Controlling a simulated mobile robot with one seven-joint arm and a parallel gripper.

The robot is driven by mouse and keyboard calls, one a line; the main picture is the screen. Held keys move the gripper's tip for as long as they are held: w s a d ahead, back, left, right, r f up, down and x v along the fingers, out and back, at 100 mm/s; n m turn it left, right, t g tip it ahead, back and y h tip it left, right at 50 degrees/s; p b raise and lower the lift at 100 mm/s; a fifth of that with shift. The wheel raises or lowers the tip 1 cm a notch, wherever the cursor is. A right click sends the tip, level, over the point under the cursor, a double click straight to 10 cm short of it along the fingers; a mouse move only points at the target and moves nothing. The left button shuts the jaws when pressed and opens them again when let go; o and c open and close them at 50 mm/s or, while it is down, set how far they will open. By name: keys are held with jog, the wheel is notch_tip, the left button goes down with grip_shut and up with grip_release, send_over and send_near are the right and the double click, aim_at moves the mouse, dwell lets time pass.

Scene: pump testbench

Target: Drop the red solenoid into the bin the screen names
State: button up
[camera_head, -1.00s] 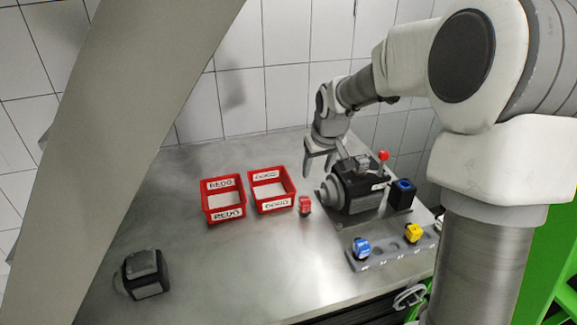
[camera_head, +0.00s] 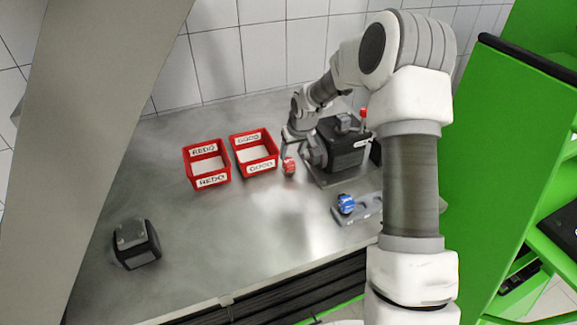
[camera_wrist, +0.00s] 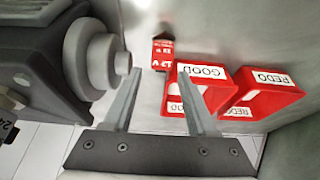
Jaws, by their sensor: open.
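The red solenoid (camera_head: 289,166) stands on the metal bench, just right of the GOOD bin (camera_head: 262,168). The REDO bin (camera_head: 212,182) is left of that; both bins are red with white labels, and no part shows in them. My gripper (camera_wrist: 160,72) is open and empty. In the wrist view the red solenoid (camera_wrist: 162,55) lies just beyond the fingertips, roughly between them, with white lettering on it. In the head view my gripper is low beside the solenoid, partly hidden by my wrist. No readable screen text shows.
The dark pump (camera_head: 345,150) with a red-topped part stands close right of my gripper; its grey cylinder (camera_wrist: 100,55) is near the left finger. A blue solenoid (camera_head: 346,203) sits in a grey rack. A dark box (camera_head: 137,243) stands front left. The bench middle is clear.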

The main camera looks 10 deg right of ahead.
aim_at(289, 160)
jog(key=shift+p+x, duration=0.65)
jog(key=shift+x, duration=2.6)
jog(key=shift+s+a, duration=0.1)
jog(key=shift+a, duration=0.05)
grip_shut()
